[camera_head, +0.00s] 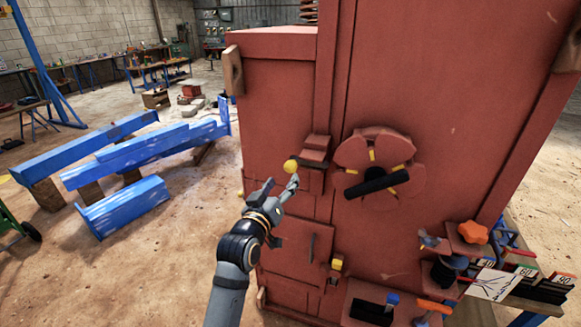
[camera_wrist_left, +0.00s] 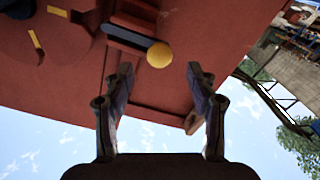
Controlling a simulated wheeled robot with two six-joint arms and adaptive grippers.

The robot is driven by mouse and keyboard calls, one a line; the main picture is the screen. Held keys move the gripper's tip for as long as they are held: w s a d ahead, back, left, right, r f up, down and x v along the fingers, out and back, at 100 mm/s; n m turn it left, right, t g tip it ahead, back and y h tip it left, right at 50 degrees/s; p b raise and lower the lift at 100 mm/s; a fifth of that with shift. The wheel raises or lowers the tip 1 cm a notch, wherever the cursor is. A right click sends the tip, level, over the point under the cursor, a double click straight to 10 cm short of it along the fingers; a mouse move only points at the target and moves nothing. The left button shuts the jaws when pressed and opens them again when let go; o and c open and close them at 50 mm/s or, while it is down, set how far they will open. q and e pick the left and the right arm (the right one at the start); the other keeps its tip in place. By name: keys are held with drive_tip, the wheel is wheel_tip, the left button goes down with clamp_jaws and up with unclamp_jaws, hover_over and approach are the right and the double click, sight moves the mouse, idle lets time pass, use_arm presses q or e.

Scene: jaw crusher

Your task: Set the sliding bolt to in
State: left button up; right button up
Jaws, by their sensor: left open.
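The sliding bolt is a dark bar with a yellow ball knob (camera_head: 291,166) at its left end. Its bar runs into a red stepped housing (camera_head: 316,149) on the front of the red crusher (camera_head: 270,110). In the left wrist view the knob (camera_wrist_left: 159,55) and dark bar (camera_wrist_left: 128,39) show beyond the fingertips. My left gripper (camera_head: 282,186) is open and empty, just below the knob in the head view. The knob lines up between its fingers (camera_wrist_left: 159,76), and I see no clear contact. My right gripper is not in view.
A round red handwheel with a black handle (camera_head: 378,182) sits right of the bolt. An orange knob (camera_head: 473,232), a small yellow block (camera_head: 337,262) and other controls are lower right. Blue beams (camera_head: 125,203) lie on the floor at left, with open floor between.

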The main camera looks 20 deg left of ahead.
sight(289, 170)
use_arm(q)
drive_tip(key=w+p, duration=0.1)
drive_tip(key=w, duration=0.5)
drive_tip(key=shift+w+d+r+p, duration=0.1)
drive_tip(key=shift+w+r+p, duration=0.05)
drive_tip(key=shift+w+p, duration=0.2)
drive_tip(key=shift+w, duration=0.5)
drive_tip(key=shift+c, duration=0.5)
clamp_jaws()
